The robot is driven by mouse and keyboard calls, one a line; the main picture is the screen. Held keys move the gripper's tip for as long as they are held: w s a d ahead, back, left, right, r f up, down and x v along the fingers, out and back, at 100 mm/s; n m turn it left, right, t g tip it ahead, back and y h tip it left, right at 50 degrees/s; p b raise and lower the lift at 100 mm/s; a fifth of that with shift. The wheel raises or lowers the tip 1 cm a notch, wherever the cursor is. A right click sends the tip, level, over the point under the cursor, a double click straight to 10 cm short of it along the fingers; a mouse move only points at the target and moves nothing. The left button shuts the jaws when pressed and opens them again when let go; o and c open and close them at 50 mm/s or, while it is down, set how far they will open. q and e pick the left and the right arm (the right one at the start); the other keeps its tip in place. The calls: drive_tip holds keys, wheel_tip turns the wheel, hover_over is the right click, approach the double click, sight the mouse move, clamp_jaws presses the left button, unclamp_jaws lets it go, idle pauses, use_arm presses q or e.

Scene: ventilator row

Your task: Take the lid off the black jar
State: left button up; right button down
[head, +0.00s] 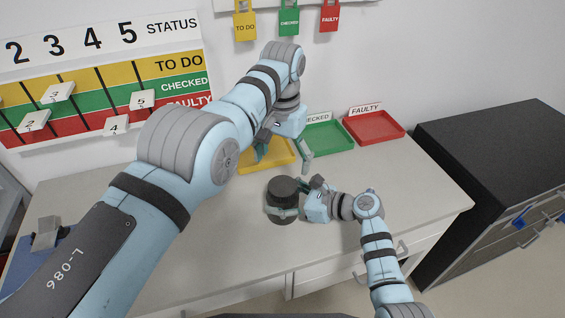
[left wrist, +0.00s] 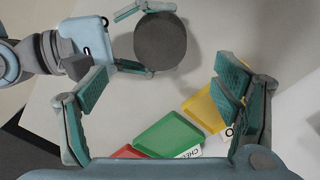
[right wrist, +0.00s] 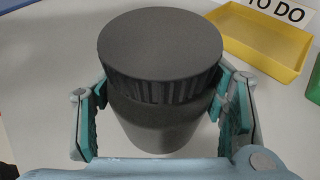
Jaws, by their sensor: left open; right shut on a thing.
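The black jar (head: 283,212) stands upright on the grey table, with its wide ribbed lid (head: 283,188) on top. In the right wrist view the lid (right wrist: 160,55) sits on the jar body (right wrist: 160,128). My right gripper (head: 290,211) is shut around the jar body, below the lid, with a finger on each side (right wrist: 163,105). My left gripper (head: 290,142) is open and empty, above and behind the jar. In the left wrist view its fingers (left wrist: 160,105) are spread wide, and the lid top (left wrist: 160,41) lies beyond them, apart from them.
A yellow tray (head: 268,165), a green tray (head: 328,140) and a red tray (head: 375,128) stand along the wall behind the jar. A status board (head: 100,80) hangs at the left. A dark cabinet (head: 490,150) stands at the right.

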sight(283, 186)
use_arm(q)
drive_tip(key=m, duration=0.9)
drive_tip(key=shift+r+m, duration=0.1)
drive_tip(key=shift+m, duration=0.2)
drive_tip(key=m, duration=0.4)
drive_tip(key=shift+m, duration=0.3)
drive_tip(key=m, duration=0.7)
drive_tip(key=shift+f+m, duration=0.25)
drive_tip(key=shift+m, duration=0.25)
wheel_tip(283, 186, down, 8)
drive_tip(key=shift+r, duration=0.25)
drive_tip(key=c, duration=1.1)
drive_tip(key=n, duration=0.6)
drive_tip(key=shift+r+n, duration=0.1)
drive_tip(key=shift+n, duration=0.3)
drive_tip(key=shift+c, duration=0.6)
drive_tip(key=n, duration=1.3)
drive_tip(key=shift+n, duration=0.4)
drive_tip(key=n, duration=0.9)
drive_tip(key=o, duration=1.3)
